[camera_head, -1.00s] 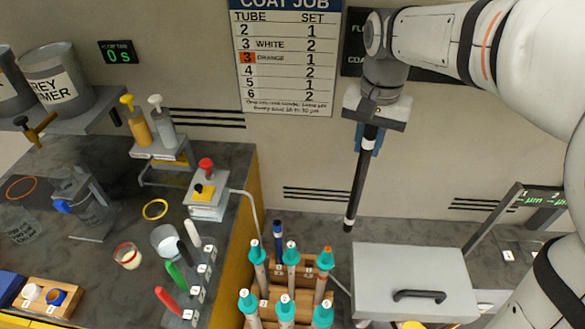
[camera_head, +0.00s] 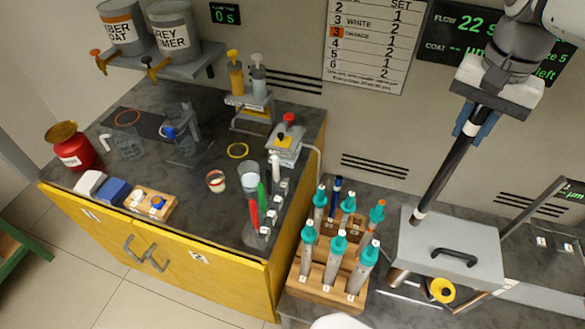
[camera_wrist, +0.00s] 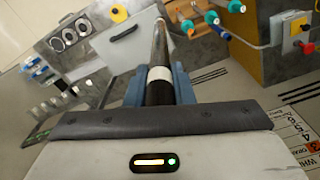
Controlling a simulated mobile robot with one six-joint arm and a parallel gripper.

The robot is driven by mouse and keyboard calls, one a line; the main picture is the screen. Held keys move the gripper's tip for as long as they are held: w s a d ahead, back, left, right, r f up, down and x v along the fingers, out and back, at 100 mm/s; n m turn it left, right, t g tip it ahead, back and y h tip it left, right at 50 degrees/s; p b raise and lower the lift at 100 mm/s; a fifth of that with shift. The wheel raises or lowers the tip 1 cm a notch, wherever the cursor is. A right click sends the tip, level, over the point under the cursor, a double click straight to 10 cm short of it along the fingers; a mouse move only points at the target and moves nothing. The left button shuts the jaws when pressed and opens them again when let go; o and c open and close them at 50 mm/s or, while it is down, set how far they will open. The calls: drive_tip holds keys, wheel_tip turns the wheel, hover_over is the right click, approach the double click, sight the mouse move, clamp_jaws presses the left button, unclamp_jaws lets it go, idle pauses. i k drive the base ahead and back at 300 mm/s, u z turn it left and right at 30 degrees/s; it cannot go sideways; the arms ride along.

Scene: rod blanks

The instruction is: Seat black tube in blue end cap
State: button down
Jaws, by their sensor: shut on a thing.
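In the wrist view, the tube (camera_wrist: 159,92) with a white band sits between the fingers (camera_wrist: 158,88). A small blue cap (camera_head: 157,202), which looks like the blue end cap, sits in a wooden block (camera_head: 148,213) on the left counter, beside a white cap (camera_head: 137,197). The tube is far from it.
A wooden rack (camera_head: 322,292) of teal-topped bottles stands left of the grey lidded box (camera_head: 440,240). Coloured upright rods, a glass beaker (camera_head: 249,177) and a red-button box (camera_head: 286,142) crowd the counter's right side. A red canister (camera_head: 74,148) stands far left. The floor in front is clear.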

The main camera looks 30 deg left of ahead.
sight(160, 205)
drive_tip(key=z, duration=1.4)
drive_tip(key=k, duration=2.25)
drive_tip(key=u, duration=1.9)
drive_tip(key=i, duration=1)
